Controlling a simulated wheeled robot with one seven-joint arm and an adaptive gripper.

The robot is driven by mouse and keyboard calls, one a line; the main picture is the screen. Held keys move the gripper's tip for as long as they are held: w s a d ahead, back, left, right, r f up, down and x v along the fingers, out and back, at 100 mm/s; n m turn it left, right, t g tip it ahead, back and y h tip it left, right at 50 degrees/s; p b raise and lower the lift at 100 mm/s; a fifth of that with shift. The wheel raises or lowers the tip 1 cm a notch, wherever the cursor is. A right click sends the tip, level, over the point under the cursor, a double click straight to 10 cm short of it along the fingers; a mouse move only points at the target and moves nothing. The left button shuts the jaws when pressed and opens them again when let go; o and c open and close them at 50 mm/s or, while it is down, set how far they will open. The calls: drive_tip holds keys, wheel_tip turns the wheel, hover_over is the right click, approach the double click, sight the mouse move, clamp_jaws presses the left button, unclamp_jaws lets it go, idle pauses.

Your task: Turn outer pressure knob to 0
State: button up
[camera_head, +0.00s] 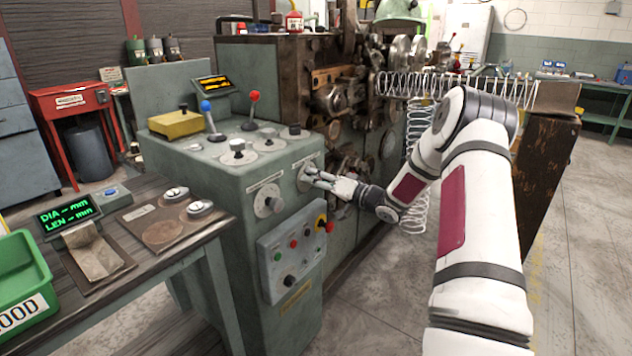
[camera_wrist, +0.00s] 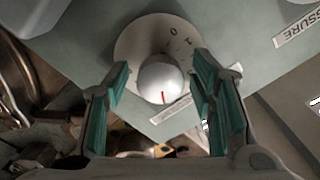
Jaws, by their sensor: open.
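The pressure knob (camera_wrist: 161,72) is a rounded silver knob on a pale round dial plate (camera_wrist: 130,45) in the wrist view. Its short red mark points toward the bottom of that picture. A few dial digits show above and right of the knob, among them what looks like a 0 near the top. My gripper (camera_wrist: 160,92) is open, with one teal-padded finger on each side of the knob and a visible gap to each. In the head view my gripper (camera_head: 312,175) is at the right end of the green console's front face and hides most of this knob.
The green console (camera_head: 235,190) carries another front knob (camera_head: 268,201) to the left and a button box (camera_head: 292,255) below. Levers with blue (camera_head: 206,106) and red (camera_head: 254,97) balls stand on top. The coiling machine (camera_head: 345,95) is close behind my gripper.

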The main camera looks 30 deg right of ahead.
drive_tip(key=shift+w, duration=0.1)
drive_tip(key=c, duration=1.2)
